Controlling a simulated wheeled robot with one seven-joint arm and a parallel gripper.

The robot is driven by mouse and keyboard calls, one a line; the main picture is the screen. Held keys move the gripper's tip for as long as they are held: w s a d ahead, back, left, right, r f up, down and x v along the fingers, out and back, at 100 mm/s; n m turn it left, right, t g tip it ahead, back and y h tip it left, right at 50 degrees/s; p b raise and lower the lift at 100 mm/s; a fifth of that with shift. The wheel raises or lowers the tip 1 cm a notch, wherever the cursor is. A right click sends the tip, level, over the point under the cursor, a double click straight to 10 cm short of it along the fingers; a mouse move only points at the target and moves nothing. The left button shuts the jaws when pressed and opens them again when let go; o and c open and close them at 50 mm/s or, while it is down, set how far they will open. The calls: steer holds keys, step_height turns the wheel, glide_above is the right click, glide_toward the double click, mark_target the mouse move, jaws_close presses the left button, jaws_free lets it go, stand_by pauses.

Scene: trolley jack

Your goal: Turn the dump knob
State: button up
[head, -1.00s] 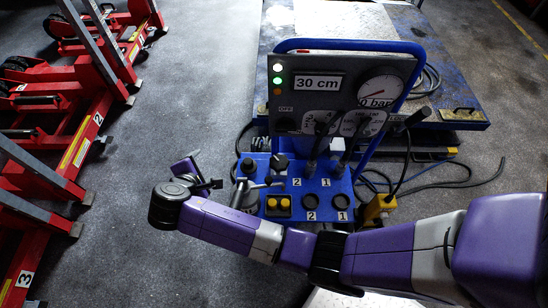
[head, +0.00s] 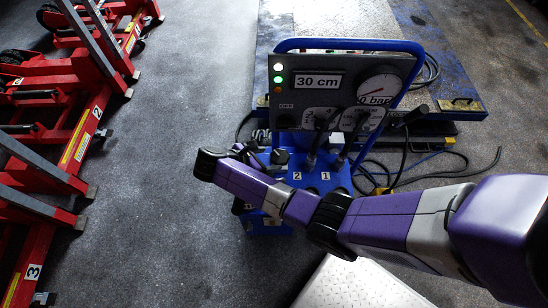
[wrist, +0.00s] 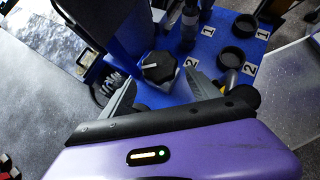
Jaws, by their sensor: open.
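A black faceted knob with a white pointer mark (wrist: 158,67) stands on the blue control panel in the wrist view; it is likely the dump knob, but I can read no label. In the head view a black knob (head: 280,157) shows just right of my gripper (head: 254,158), which is partly hidden by my arm. In the wrist view my gripper (wrist: 160,92) is open. Its two grey fingers reach toward the knob from the lower left and lower right, with the knob between and slightly beyond them. I cannot tell whether they touch it.
The blue panel (head: 338,181) bears levers and black rings labelled 1 and 2 (wrist: 232,55). Above it, a grey console (head: 340,75) shows "30 cm" and a 0 bar gauge (head: 380,88). Red jacks (head: 75,150) stand at left. Cables lie at right; floor between is clear.

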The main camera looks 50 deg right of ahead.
mark_target(276, 156)
steer(key=shift+x, duration=2.2)
steer(key=c, duration=1.1)
steer(key=m+g+b, duration=0.1)
steer(key=m+b, duration=0.1)
steer(key=w+m+g+y+b, duration=0.1)
steer(key=m+g+b, duration=0.1)
steer(key=shift+d+f, duration=0.15)
steer(key=m+b, duration=0.1)
steer(key=m+g+y+b, duration=0.2)
steer(key=shift+w+d+m, duration=0.25)
steer(key=shift+d+m, duration=0.05)
steer(key=shift+m, duration=0.1)
steer(key=shift+b, duration=0.35)
steer(key=shift+r, duration=0.2)
